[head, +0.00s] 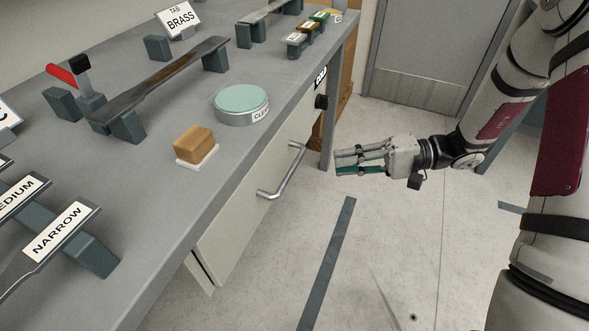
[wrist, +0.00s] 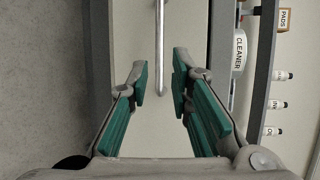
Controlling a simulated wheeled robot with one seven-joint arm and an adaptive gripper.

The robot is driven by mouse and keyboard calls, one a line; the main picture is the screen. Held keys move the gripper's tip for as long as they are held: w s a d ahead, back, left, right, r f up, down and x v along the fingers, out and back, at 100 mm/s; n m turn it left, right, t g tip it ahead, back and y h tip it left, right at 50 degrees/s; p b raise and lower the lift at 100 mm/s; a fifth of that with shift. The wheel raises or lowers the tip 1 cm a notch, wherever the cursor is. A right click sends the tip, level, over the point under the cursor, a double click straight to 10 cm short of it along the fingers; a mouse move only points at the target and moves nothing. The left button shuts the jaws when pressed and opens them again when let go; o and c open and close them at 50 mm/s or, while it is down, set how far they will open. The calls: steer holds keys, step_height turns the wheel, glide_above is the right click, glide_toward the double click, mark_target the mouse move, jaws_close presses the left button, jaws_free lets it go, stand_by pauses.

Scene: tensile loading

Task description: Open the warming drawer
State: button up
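The warming drawer (head: 238,222) is a pale front panel under the grey bench. Its metal bar handle (head: 283,182) runs along the panel; whether the drawer is fully closed is hard to tell. My gripper (head: 338,162) is open and empty, to the right of the handle in the head view and apart from it, with its fingers pointing at the drawer side. In the wrist view the handle (wrist: 160,40) lines up between my two green-padded fingers (wrist: 161,80), and its near end shows just past the fingertips.
The bench top (head: 160,225) holds a round cleaner tin (head: 241,104), a brown block (head: 193,144) on a white base, metal strips and labelled stands. A black knob (head: 321,102) sits on the bench front beyond the drawer. The floor (head: 400,240) beside the drawer is clear.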

mark_target(291, 170)
steer(key=a, duration=0.4)
steer(key=a+f+b, duration=0.1)
steer(key=a, duration=0.3)
steer(key=a+f, duration=0.1)
steer(key=a, duration=0.3)
steer(key=shift+s+f+b, duration=0.15)
steer(key=shift+s+b, duration=0.2)
steer(key=shift+b, duration=0.05)
jaws_close()
